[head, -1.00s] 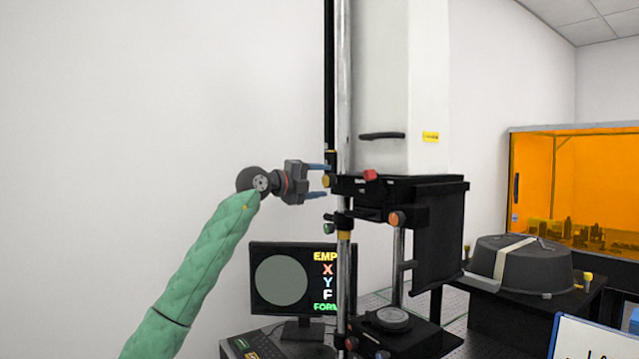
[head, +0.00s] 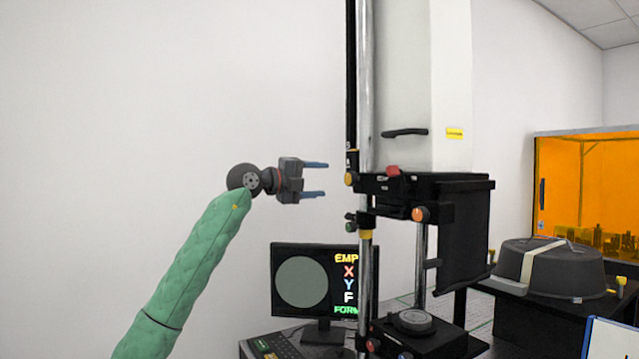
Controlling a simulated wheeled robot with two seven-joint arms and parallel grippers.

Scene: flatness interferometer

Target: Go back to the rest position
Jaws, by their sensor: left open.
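My left gripper (head: 316,179) is open and empty, with its two blue fingers pointing right. It is in the air to the left of the interferometer (head: 425,188), with a clear gap between the fingertips and the instrument's knobs. My left arm, in a green sleeve, comes up from the bottom left. The interferometer has a tall white housing, a black stage with red, orange and yellow knobs, and a round base piece (head: 412,320) below. My right gripper is not in the view.
A monitor (head: 315,283) with a grey disc and coloured letters stands below my gripper, with a keyboard (head: 275,345) in front. A dark round lidded tub (head: 570,270) and an orange-windowed enclosure (head: 585,190) are at the right. The air at the left is free.

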